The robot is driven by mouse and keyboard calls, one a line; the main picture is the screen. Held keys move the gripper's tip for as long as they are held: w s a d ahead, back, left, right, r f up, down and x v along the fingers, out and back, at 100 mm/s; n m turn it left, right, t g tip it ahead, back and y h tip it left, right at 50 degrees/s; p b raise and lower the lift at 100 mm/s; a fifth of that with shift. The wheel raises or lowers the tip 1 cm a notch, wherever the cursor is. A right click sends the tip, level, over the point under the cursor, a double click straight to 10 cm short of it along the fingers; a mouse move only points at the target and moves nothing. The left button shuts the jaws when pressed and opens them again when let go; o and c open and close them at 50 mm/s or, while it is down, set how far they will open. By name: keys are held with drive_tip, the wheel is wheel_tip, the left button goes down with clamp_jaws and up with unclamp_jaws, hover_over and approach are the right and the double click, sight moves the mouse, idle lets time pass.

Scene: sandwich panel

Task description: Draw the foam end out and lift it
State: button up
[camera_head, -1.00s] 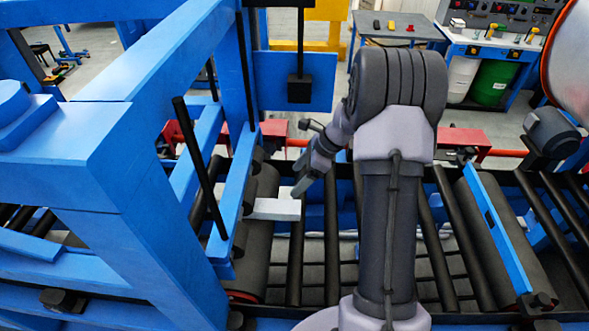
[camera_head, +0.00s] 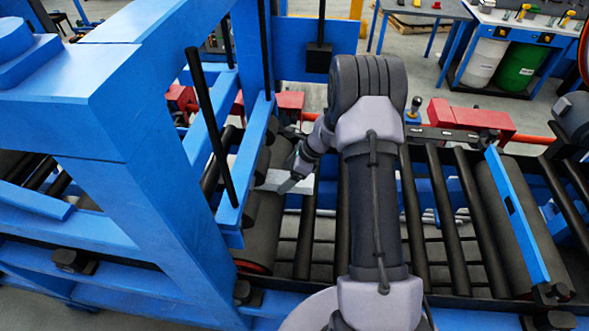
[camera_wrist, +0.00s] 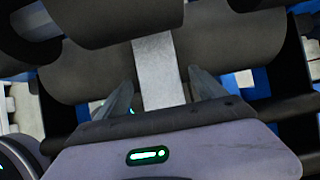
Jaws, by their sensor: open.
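The foam end is a pale grey flat strip (camera_head: 272,180) that sticks out to the right from between the dark rollers of the blue press frame. In the wrist view the strip (camera_wrist: 158,72) comes out between two dark rollers toward my gripper. My gripper (camera_wrist: 161,82) is open, with one finger on each side of the strip and gaps between. In the head view my gripper (camera_head: 293,182) is at the strip's outer end and partly covers it. In the wrist view the near end runs down to the gripper body. Whether it touches the body cannot be told.
The blue press frame (camera_head: 165,200) stands close left of my gripper, with a slanted black bar (camera_head: 208,120) nearby. Black conveyor rollers (camera_head: 450,220) run to the right, bare on top. Red blocks (camera_head: 460,117) line the far side. A blue crossbar (camera_head: 515,215) spans the rollers farther right.

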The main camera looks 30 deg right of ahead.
drive_tip(key=shift+x, duration=0.8)
